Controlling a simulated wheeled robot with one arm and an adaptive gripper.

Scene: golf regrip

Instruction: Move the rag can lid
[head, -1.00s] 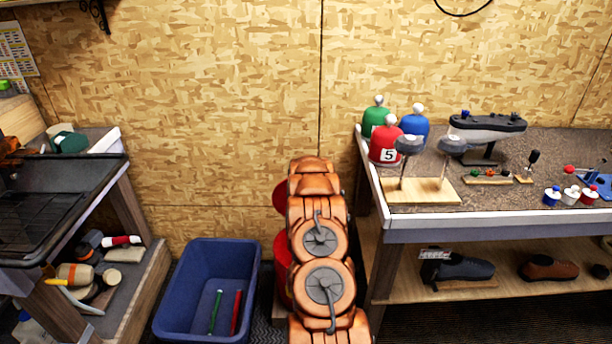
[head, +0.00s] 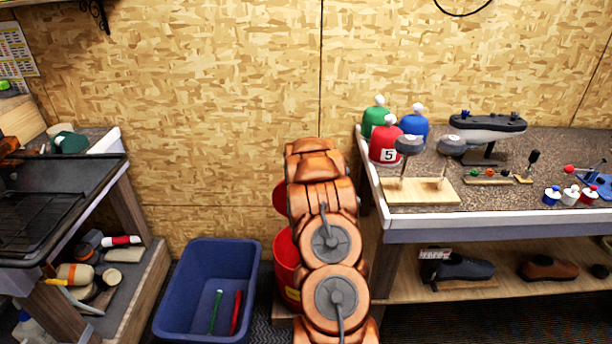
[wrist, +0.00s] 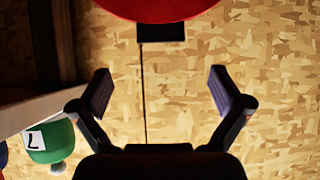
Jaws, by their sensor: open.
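My gripper (wrist: 166,90) is open and empty. Its two fingers are spread below the lid and block in that picture, apart from both. My gripper is hidden in the head view.
A blue bin (head: 168,290) with a green and a red grip stands left of the can. The right workbench (head: 500,226) holds headcovers and club parts, with shoes on its shelf. A left bench (head: 122,185) carries a black tray. A plywood wall stands behind.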

